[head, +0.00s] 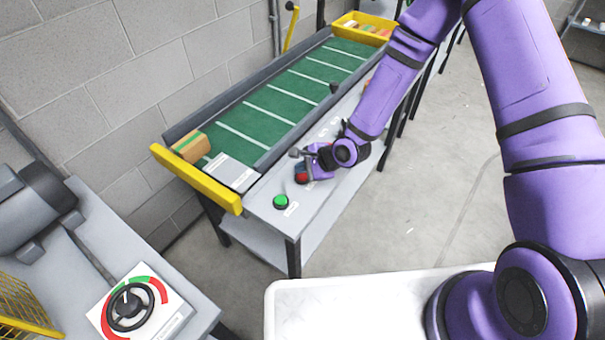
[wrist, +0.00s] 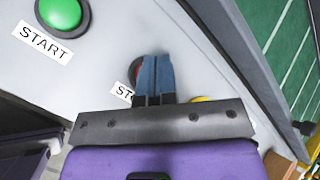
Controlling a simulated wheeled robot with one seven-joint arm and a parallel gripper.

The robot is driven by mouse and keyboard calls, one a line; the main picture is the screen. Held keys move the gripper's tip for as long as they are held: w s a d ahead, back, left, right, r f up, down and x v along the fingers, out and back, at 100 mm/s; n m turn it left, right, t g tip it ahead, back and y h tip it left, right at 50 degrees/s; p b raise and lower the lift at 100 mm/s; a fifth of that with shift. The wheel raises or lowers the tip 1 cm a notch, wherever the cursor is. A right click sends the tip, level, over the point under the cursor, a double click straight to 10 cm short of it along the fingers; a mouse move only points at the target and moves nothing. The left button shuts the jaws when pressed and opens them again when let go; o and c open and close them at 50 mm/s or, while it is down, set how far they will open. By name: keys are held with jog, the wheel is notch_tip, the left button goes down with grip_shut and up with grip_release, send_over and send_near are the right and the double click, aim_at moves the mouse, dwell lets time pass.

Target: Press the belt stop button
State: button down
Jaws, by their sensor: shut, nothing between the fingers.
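The red stop button (head: 301,177) is on the grey ledge along the front of the green belt (head: 273,108). In the wrist view a sliver of the red button (wrist: 134,70) shows beside my fingers, which cover most of it. Its label, partly hidden, begins "ST" (wrist: 122,91). My gripper (wrist: 157,59) is shut and empty, with its blue fingertips over the button. It also shows in the head view (head: 304,168). I cannot tell whether the fingertips touch the button or whether it is pressed in.
The green start button (head: 281,201), also in the wrist view (wrist: 60,12), sits nearby with a START label. A yellow part (wrist: 202,99) shows just right of my fingers. A yellow bar (head: 196,180) and a cardboard box (head: 190,146) are at the belt's near end. A dial panel (head: 135,308) stands lower left.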

aim_at(304, 176)
jog(key=shift+r, duration=3)
jog(key=s+d+r+n+t+h, duration=0.1)
jog(key=d+r+n+h, duration=0.3)
jog(key=d+r, duration=0.65)
jog(key=s+d+r+n+h, duration=0.3)
jog(key=d+r, duration=0.5)
jog(key=r, duration=0.6)
jog(key=s+d+r+n, duration=0.3)
jog(key=s+r, duration=0.4)
jog(key=s, duration=0.4)
jog(key=s+d+r+n+h, duration=0.1)
jog(key=s+d+r+n, duration=0.3)
jog(key=s+r, duration=0.4)
jog(key=s+d, duration=0.1)
jog(key=s, duration=0.2)
jog(key=shift+d+r, duration=0.2)
jog(key=shift+r, duration=0.05)
